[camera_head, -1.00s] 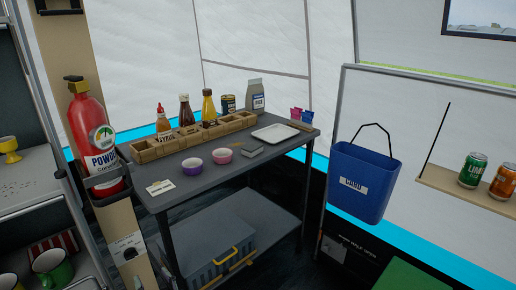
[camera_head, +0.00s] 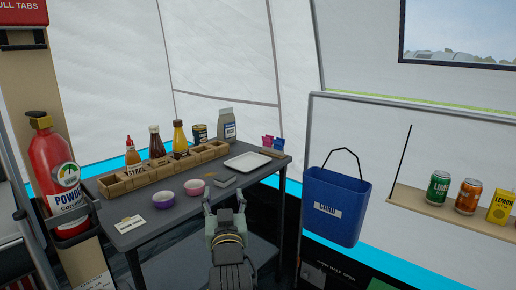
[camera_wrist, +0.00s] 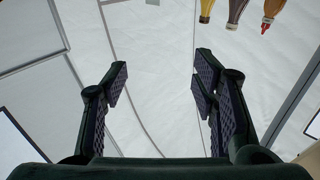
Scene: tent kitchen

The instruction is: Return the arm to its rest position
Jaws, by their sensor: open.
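My gripper (camera_head: 225,205) stands at the bottom middle of the head view, in front of the near edge of the dark table (camera_head: 165,222). In the wrist view my gripper (camera_wrist: 158,85) has its two dark padded fingers spread wide apart. Nothing is between them but the white tent wall behind. Some bottles hang into the top right of the wrist view, upside down, well beyond the fingers. My gripper appears empty and apart from the things on the table.
On the table stand a wooden bottle rack (camera_head: 165,172), purple bowl (camera_head: 162,200), pink bowl (camera_head: 194,187) and white tray (camera_head: 248,162). A blue bin (camera_head: 335,205) hangs to the right, beside a shelf (camera_head: 455,214) with cans. A red extinguisher (camera_head: 58,175) is at the left.

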